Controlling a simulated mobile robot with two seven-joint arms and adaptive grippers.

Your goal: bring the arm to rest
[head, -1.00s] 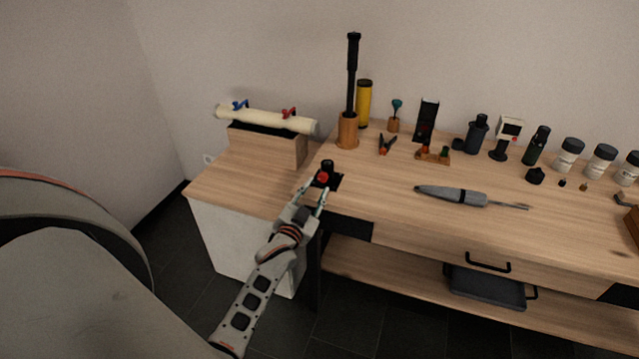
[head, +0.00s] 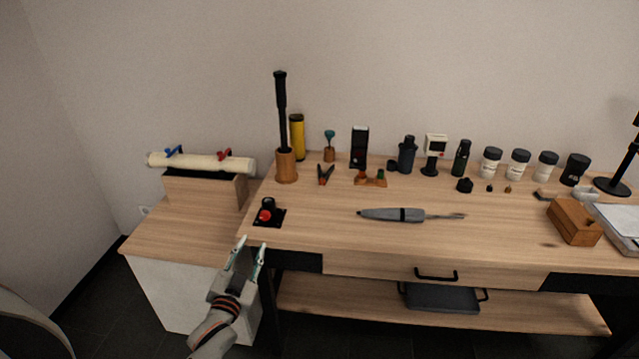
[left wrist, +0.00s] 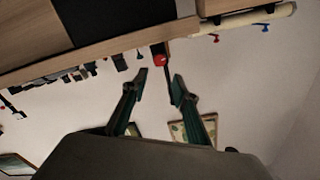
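My left gripper (head: 246,262) is in front of the table's left front corner, below the level of the tabletop edge in the head view. Its two fingers are apart with nothing between them. In the left wrist view the open fingers (left wrist: 158,88) also show empty, with a red knob (left wrist: 160,60) beyond them. That red knob (head: 265,215) sits on a small black device (head: 270,217) at the table's left front corner, apart from the fingers. My right gripper is not in view.
The wooden table (head: 330,235) holds a grey pen-like tool (head: 392,214), a wooden cup with a black rod (head: 286,167), pliers (head: 325,174), several jars and a wooden box (head: 574,221). A cream tube (head: 205,162) lies on a stand at left. Floor before the table is clear.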

